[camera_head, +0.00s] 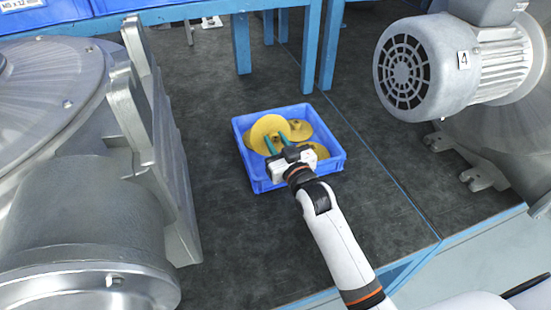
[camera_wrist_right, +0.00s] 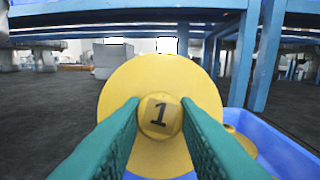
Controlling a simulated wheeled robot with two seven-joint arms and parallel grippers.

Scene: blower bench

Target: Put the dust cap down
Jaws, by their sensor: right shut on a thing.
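A yellow round dust cap (camera_head: 267,131) with a knob marked "1" is held upright over the blue bin, tilted toward me in the head view. It fills the middle of the right wrist view (camera_wrist_right: 145,75). My right gripper (camera_head: 276,143) is shut on its knob (camera_wrist_right: 160,116), with a green finger on each side. The blue bin (camera_head: 262,185) lies below and holds other yellow caps (camera_head: 299,130). I cannot tell whether the held cap touches them. My left gripper is not in view.
A large grey blower housing (camera_head: 60,190) stands close on the left. A motor marked "4" (camera_head: 425,65) stands at the right. Blue legs (camera_head: 311,45) rise behind the bin. The dark bench top (camera_head: 225,240) is clear around the bin.

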